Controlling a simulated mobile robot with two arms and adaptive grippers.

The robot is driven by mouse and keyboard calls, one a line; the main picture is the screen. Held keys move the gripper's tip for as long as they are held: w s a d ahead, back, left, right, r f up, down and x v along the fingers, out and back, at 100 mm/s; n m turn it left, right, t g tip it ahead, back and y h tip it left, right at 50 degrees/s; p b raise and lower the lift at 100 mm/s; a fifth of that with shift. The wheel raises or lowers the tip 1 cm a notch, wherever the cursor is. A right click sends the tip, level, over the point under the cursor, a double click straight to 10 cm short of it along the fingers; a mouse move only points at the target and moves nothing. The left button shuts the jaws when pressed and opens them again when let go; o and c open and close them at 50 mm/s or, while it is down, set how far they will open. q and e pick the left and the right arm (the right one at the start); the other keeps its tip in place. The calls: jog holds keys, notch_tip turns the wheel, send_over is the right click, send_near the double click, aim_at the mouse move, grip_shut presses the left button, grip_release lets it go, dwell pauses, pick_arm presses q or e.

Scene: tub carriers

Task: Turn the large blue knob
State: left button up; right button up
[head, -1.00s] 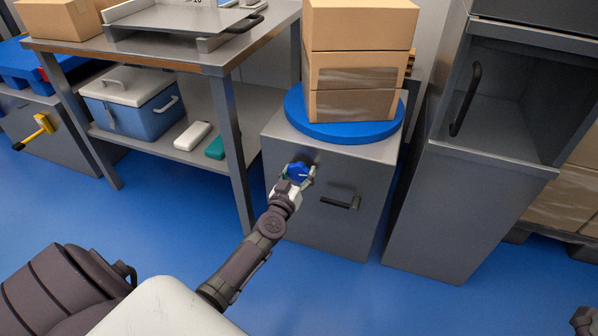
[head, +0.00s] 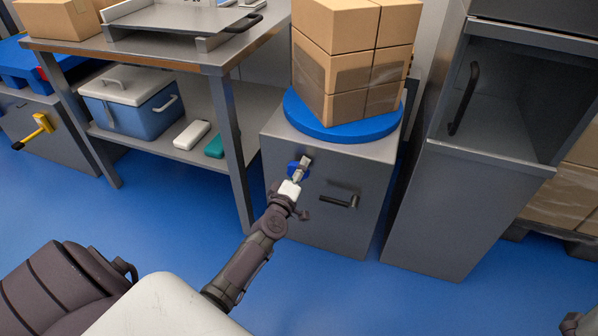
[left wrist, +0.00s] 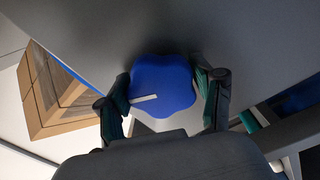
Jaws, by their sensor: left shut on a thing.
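The large blue knob (head: 292,168) is on the front of a grey cabinet (head: 316,215), partly hidden by my left gripper (head: 301,169). In the left wrist view the knob (left wrist: 165,82) is a lobed blue disc with a white pointer line. The two fingers of my left gripper (left wrist: 165,98) stand on opposite sides of it, shut on it. A blue turntable (head: 340,131) on the cabinet top bears a stack of cardboard boxes (head: 345,60), with a corner facing me.
A black handle (head: 339,201) sticks out right of the knob. A workbench (head: 232,130) with a blue cooler (head: 135,105) on its shelf stands left. A tall grey cabinet with an open bay (head: 465,200) stands right. Blue floor in front is clear.

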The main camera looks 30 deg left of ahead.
pick_arm(q)
jog(key=shift+n, duration=2)
jog(key=o, duration=1.1)
jog(key=shift+o, duration=0.2)
jog(key=shift+s, duration=0.1)
jog(key=v, duration=1.2)
